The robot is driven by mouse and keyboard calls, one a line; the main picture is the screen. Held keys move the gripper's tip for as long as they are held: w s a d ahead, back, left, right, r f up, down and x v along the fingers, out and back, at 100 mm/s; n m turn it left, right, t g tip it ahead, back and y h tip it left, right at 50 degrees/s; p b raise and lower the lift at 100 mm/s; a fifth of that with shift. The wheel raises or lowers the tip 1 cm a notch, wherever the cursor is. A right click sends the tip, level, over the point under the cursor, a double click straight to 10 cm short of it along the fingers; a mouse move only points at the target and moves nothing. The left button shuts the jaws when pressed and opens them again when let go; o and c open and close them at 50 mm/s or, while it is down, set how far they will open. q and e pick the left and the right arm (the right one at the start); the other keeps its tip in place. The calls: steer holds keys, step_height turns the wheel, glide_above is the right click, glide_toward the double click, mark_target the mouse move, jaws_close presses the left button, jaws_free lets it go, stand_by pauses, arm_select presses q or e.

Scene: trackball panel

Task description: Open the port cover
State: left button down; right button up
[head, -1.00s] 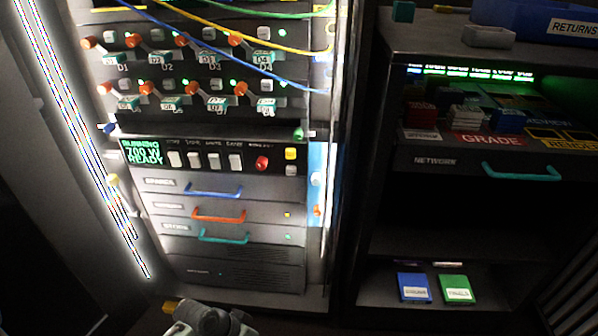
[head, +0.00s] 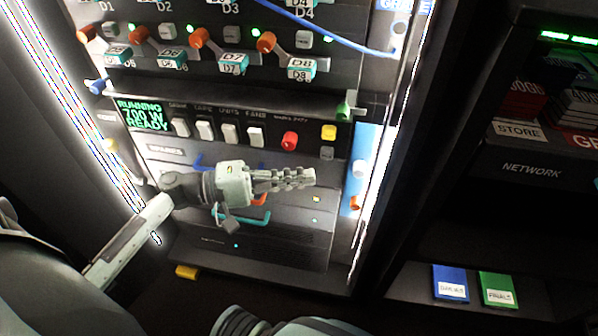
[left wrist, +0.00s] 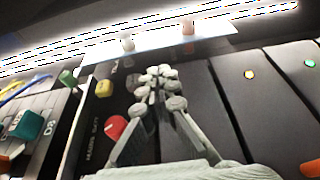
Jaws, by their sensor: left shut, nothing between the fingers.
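I cannot single out a port cover by any label or shape in these views. My left gripper (head: 308,178) is shut and empty, its fingers pointing right in front of the drawers, below the switch panel (head: 262,152). In the left wrist view, the shut fingertips (left wrist: 160,78) show over the dark panel beside the red knob (left wrist: 116,127) and yellow button (left wrist: 104,89). A pale blue strip (head: 364,146) with a white knob (head: 360,168) and an orange knob (head: 355,202) stands to the right of the fingertips. My right gripper is not in view.
Drawers with blue, orange and teal handles (head: 250,219) are partly hidden behind my left gripper. Orange-handled levers (head: 200,38) and a blue cable (head: 330,38) are above. A dark shelf unit (head: 520,150) stands at the right. A yellow block (head: 186,271) sits low in front.

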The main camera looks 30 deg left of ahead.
mark_target(337, 175)
arm_select(q)
steer(key=x, duration=0.6)
steer(key=shift+p, duration=0.35)
steer(key=shift+w+d, duration=0.35)
steer(key=shift+d, duration=0.05)
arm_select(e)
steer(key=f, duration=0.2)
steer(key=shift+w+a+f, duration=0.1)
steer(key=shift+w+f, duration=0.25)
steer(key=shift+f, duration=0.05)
arm_select(q)
steer(key=shift+d, duration=0.1)
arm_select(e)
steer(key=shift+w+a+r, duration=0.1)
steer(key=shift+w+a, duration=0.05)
